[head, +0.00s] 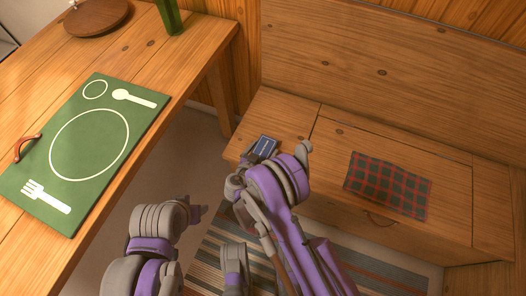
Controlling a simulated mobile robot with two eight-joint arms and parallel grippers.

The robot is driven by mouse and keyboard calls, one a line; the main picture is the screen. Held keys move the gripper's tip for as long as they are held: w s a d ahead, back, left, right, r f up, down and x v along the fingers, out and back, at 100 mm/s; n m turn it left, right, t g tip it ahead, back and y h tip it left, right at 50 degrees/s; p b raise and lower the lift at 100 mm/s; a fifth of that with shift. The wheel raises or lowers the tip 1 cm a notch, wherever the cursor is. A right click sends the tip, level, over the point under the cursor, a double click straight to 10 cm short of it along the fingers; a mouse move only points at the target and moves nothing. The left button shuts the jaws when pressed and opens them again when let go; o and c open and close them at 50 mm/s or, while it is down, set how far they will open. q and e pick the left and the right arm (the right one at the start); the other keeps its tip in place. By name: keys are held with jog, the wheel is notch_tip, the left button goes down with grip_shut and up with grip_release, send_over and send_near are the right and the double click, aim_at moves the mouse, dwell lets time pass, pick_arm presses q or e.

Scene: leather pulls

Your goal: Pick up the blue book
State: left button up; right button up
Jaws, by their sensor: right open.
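I see no contact with the book. Part of my left arm shows at the bottom left, but its gripper does not show.
A wooden table (150,50) fills the left, with a green placemat (75,185), a round wooden board (97,17) and a green glass object (169,14). A red and green checked cloth (388,186) lies on the bench's right. A striped rug (207,262) is below.

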jog(key=c, duration=1.2)
jog(key=shift+r, duration=0.15)
